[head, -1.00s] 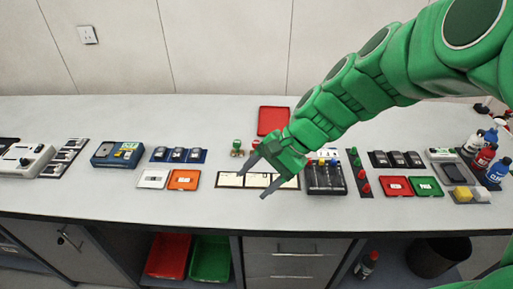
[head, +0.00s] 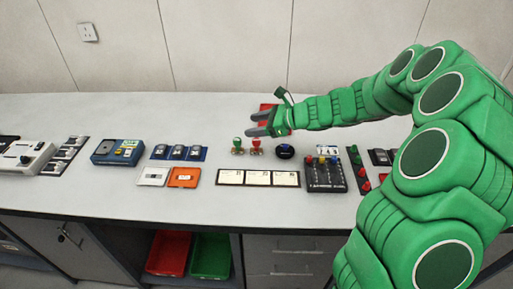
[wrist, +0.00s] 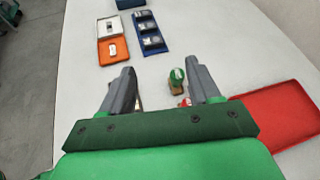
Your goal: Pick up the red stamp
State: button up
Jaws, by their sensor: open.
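The red stamp (head: 256,147) stands upright on the bench, just right of the green stamp (head: 237,146). My gripper (head: 254,124) is open and empty, behind and above the stamps in the head view, with its fingers pointing left. In the wrist view my gripper (wrist: 161,70) has the green stamp (wrist: 177,75) showing between its fingers, nearer the right one. Only a small part of the red stamp (wrist: 185,102) shows there, close to the palm; the rest is hidden by my gripper.
A red tray (wrist: 278,112) lies beside my gripper. A dark round stamp pad-like item (head: 285,152) sits right of the red stamp. White cards (head: 258,178) on a black strip, an orange tray (head: 184,178) and a blue holder (head: 179,153) lie nearby.

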aim_at(259, 140)
jog(key=shift+w+d+f+m+t, duration=0.35)
jog(key=shift+w+f+m, duration=0.3)
jog(key=shift+f, duration=0.65)
jog(key=shift+w+d+f+m+t, duration=0.1)
jog(key=shift+w+d+f+m, duration=0.3)
jog(key=shift+w+f, duration=0.7)
jog(key=shift+w+d+f+m+t, duration=0.25)
jog(key=shift+w+d+f+m, duration=0.25)
jog(key=shift+f, duration=1)
notch_tip(259, 140, down, 3)
jog(key=shift+a+f, duration=0.1)
jog(key=shift+w+a+f, duration=0.15)
jog(key=shift+w+a, duration=0.05)
jog(key=shift+a, duration=0.45)
jog(key=shift+x, duration=0.75)
jog(key=shift+w, duration=0.1)
jog(key=shift+c, duration=0.3)
jog(key=c, duration=1)
